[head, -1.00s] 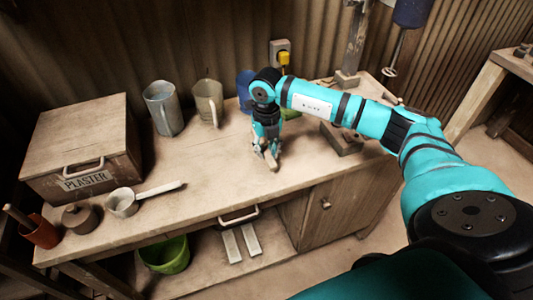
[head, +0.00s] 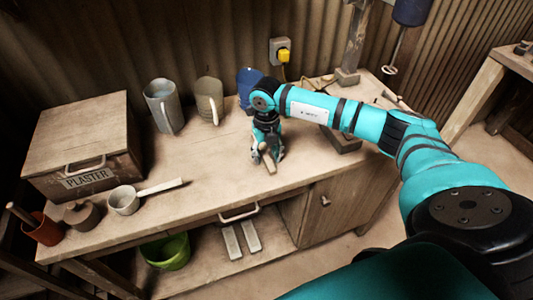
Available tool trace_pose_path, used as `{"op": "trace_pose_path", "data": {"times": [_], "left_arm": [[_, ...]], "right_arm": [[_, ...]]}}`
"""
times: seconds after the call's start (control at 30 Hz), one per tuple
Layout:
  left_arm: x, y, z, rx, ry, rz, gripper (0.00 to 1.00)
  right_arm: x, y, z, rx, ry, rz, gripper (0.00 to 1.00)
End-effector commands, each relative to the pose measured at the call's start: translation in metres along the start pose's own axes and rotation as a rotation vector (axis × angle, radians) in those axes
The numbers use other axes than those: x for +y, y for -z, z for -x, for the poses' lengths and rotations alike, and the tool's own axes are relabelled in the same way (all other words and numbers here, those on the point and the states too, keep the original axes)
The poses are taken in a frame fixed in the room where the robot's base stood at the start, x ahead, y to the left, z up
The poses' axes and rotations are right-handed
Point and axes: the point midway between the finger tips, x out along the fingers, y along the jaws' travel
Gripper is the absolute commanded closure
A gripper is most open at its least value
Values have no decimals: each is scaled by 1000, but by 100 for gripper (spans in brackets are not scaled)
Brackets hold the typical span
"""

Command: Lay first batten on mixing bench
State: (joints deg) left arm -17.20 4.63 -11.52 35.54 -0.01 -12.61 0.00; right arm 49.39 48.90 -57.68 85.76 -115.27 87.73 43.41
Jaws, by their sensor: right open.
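My right gripper (head: 267,152) is low over the mixing bench (head: 210,180), near its front edge right of the middle. Its fingers are open. A short pale wooden piece (head: 269,164), which looks like a batten, shows at the fingers with its near end toward me; the gripper hides the rest. I cannot tell whether it touches the bench or a finger. Two pale strips, a left one (head: 231,242) and a right one (head: 250,236), lie side by side on the lower shelf. My left gripper is not in view.
A metal jug (head: 163,106), a beige jug (head: 209,100) and a blue container (head: 247,88) stand at the back. The plaster box (head: 75,150), a ladle (head: 125,199) and a red pot (head: 43,231) are at left. A green bucket (head: 166,251) sits below. The bench middle is clear.

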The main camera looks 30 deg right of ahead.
Motion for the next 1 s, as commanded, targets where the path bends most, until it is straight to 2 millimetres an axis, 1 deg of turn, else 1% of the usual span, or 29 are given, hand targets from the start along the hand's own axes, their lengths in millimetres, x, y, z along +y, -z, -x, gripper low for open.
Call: {"op": "trace_pose_path", "data": {"times": [0.03,0.07,0.17,0.5,0.6,0.7,0.8,1.0], "left_arm": [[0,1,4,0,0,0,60],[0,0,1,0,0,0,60],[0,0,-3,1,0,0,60],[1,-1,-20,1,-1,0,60],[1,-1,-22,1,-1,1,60],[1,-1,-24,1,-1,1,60],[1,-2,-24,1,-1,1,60],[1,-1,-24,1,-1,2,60]], "right_arm": [[0,0,4,-1,0,0,55],[0,0,5,-2,-1,0,55],[0,-1,16,-4,-2,1,55],[0,-1,88,-5,-2,1,55],[0,-1,104,-5,-1,1,55],[0,0,115,-2,-1,0,55],[0,0,121,-1,0,0,55],[0,0,123,0,0,0,55]]}}
